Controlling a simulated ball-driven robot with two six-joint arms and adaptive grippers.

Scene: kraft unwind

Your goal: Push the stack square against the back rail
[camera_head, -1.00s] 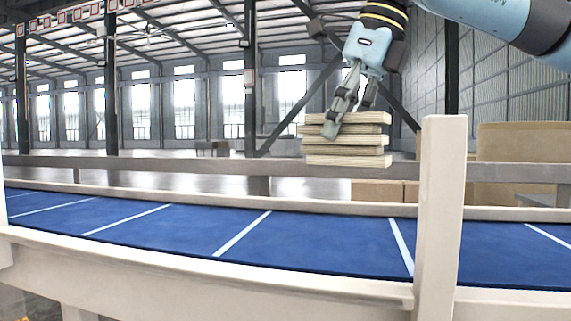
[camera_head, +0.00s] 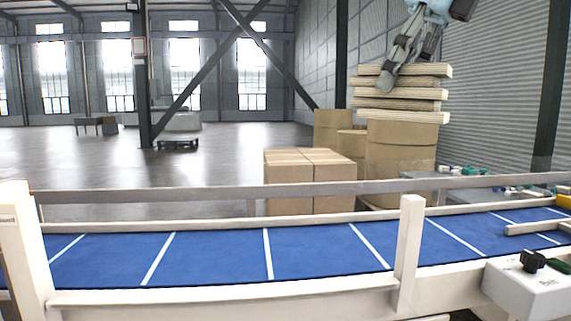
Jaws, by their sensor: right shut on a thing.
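The stack (camera_head: 402,96) is several flat, pale wooden boards, one above another, with edges not quite lined up. The far finger contact is hidden. A long grey rail (camera_head: 160,194) runs along the back of the blue conveyor belt (camera_head: 210,255); the stack is apart from it. My left gripper is not in view.
A pale upright post (camera_head: 409,240) stands at the belt's near side, and another (camera_head: 17,240) at the left. A white control box (camera_head: 525,285) with a black knob is at the lower right. Cardboard boxes (camera_head: 290,185) and brown rolls (camera_head: 400,150) stand behind the rail. The visible belt middle is clear.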

